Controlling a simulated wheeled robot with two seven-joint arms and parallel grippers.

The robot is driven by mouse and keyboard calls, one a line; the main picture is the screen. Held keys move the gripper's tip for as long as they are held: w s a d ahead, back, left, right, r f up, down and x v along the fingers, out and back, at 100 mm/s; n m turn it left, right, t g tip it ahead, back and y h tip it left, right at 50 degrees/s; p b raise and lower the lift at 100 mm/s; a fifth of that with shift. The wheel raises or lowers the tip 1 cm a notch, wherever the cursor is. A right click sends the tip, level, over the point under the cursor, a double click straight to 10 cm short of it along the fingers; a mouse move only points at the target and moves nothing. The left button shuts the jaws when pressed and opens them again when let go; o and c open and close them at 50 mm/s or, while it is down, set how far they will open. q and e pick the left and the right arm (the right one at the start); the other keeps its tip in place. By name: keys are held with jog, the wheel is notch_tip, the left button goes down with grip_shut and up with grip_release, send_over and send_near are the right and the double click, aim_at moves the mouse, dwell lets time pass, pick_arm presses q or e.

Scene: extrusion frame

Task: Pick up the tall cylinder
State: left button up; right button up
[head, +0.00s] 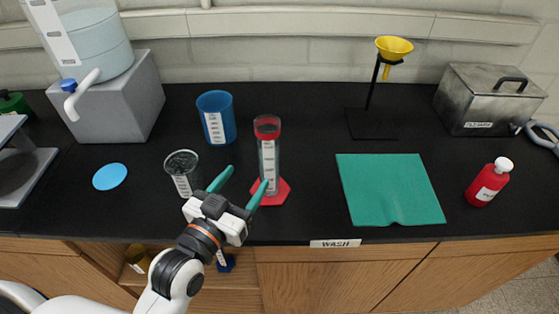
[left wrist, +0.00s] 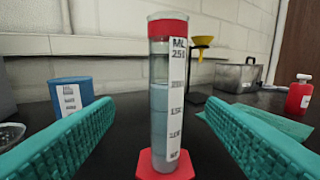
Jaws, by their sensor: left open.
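The tall cylinder (head: 268,152) is a clear graduated cylinder with a red top band, a white scale label and a red hexagonal base. It stands upright on the black bench. In the left wrist view the cylinder (left wrist: 168,95) is in the middle, holding greyish liquid partway up. My left gripper (head: 240,182) is open, its two teal fingers pointing toward the cylinder from the front left. In the left wrist view the left gripper's fingers (left wrist: 157,125) show on either side of the cylinder, apart from it. My right gripper is not in view.
A clear beaker (head: 183,172) stands close left of the cylinder, a blue beaker (head: 216,118) behind it. A yellow funnel on a stand (head: 393,48), a green cloth (head: 388,190), a red bottle (head: 488,183) and a metal box (head: 490,98) are to the right. Bench around the blue disc (head: 110,176) is clear.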

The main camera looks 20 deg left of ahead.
aim_at(261, 159)
pick_arm(q)
jog(key=w, duration=0.1)
jog(key=w+p, duration=0.1)
jog(key=w, duration=0.1)
jog(key=w+d+p, duration=0.1)
jog(key=w, duration=0.1)
jog(key=shift+w+r, duration=0.15)
jog(key=shift+r, duration=0.05)
jog(key=shift+w+d+f, duration=0.1)
jog(key=shift+w, duration=0.25)
jog(key=w, duration=0.1)
jog(key=w+d+p, duration=0.1)
jog(key=w, duration=0.2)
jog(key=shift+w+d+f+p, duration=0.1)
jog(key=shift+d+f+p, duration=0.15)
jog(key=shift+f+p, duration=0.15)
jog(key=shift+w+f, duration=0.1)
jog(key=shift+w, duration=0.3)
jog(key=shift+s, duration=0.15)
jog(key=c, duration=1.3)
jog(key=shift+c, duration=0.6)
